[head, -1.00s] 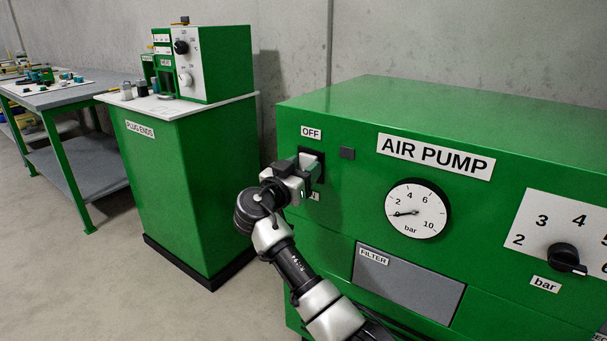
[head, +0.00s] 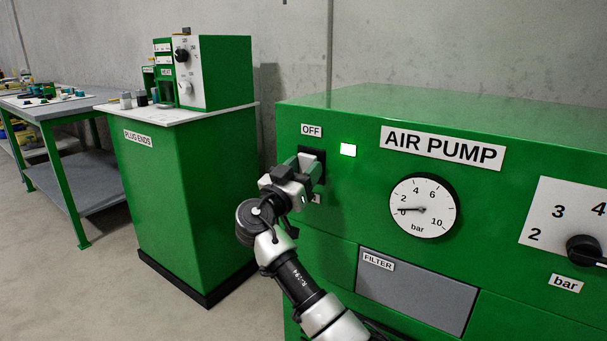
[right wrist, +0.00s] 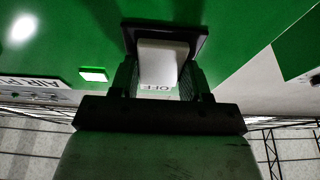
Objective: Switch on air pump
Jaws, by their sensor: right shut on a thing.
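The green air pump (head: 480,108) stands at the right in the head view, with a white AIR PUMP label. Its switch sits in a dark frame near the left front edge, under an OFF label (head: 311,130); a lower label is mostly hidden by my gripper. A small lamp (head: 348,150) beside the switch is lit white-green; it also glows in the right wrist view (right wrist: 93,74). My right gripper (head: 307,170) is at the switch. In the right wrist view its fingers are shut on the pale switch lever (right wrist: 163,62). My left gripper is out of view.
The round pressure gauge (head: 423,207) has its needle near 0. A bar knob (head: 585,250) and a grey FILTER panel (head: 415,285) are also on the front. A green PLUG ENDS cabinet (head: 185,200) and a workbench (head: 75,105) stand left, with open floor before them.

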